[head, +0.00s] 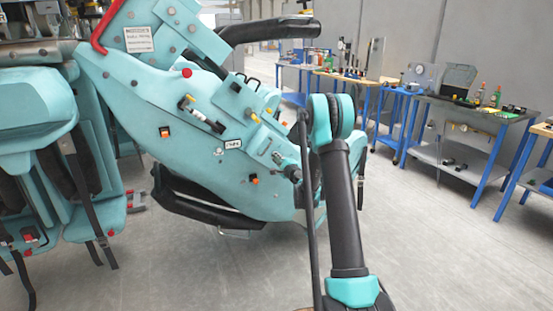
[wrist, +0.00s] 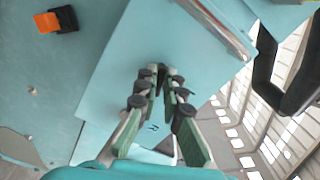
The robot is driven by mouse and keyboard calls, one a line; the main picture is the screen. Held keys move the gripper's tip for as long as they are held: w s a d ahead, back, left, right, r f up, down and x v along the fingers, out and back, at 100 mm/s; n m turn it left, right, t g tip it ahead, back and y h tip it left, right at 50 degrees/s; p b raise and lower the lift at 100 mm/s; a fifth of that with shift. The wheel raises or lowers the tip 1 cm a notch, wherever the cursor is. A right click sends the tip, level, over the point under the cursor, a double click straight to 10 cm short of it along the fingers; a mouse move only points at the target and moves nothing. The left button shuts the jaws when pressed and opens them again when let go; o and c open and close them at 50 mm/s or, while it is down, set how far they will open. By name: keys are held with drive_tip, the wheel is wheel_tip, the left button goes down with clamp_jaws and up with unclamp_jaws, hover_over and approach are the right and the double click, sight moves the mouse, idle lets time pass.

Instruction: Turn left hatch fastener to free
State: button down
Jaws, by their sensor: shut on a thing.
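The hatch is a light teal plate on the side of the teal coaster car; it shows in the head view (head: 262,140) and fills the middle of the wrist view (wrist: 125,65). My gripper (head: 280,158) is at the hatch's lower right part in the head view. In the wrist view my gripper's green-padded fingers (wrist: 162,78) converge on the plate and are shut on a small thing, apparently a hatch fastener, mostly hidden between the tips. Its turn angle cannot be made out. A yellow fastener-like piece (head: 252,115) sits at the hatch's upper left, apart from my gripper.
An orange switch (wrist: 47,22) is on the car's side, left of the hatch. A white cylinder with yellow ends (head: 205,117) sticks out further left. A black padded bar (head: 268,29) juts out above. Blue-legged workbenches (head: 480,115) stand at the right; the floor between is clear.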

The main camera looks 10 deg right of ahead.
drive_tip(key=n, duration=1.3)
drive_tip(key=shift+f, duration=0.25)
idle(0.4)
drive_tip(key=c, duration=1.7)
unclamp_jaws()
drive_tip(key=shift+s, duration=0.1)
drive_tip(key=v, duration=1.2)
